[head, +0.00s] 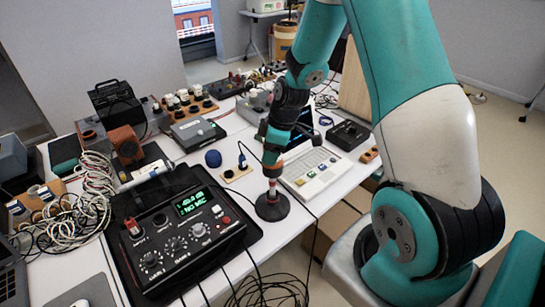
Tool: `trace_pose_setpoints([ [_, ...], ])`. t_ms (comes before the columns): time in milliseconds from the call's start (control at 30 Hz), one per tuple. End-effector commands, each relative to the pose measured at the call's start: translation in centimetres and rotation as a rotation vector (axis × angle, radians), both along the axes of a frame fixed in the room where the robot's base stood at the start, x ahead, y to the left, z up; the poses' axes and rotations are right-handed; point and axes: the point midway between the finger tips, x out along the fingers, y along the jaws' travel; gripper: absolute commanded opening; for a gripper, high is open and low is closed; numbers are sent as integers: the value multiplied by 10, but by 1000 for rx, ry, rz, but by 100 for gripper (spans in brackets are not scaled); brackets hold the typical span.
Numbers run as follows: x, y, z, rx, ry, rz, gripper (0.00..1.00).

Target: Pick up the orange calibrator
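My gripper (272,150) points down over the front part of the white table, at the end of my teal and black arm. An orange-brown block (124,144) stands at the left back of the table. I cannot tell for certain which orange thing is the calibrator.
A black control unit (178,235) with a green display lies left of the stand. A white keyboard-like device (318,173) is close on the right. Tangled white cables (92,185) lie at the left. Black cables hang over the table's front edge.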

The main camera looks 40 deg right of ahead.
Motion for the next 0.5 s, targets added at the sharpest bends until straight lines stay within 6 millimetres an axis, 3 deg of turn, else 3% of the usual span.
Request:
trace_pose_setpoints([
  [33, 0, 0, 0, 0, 0, 0, 37],
  [100, 0, 0, 0, 0, 0, 0, 21],
  [167, 0, 0, 1, 1, -1, 0, 16],
  [500, 1, 0, 9, 0, -3, 0, 16],
])
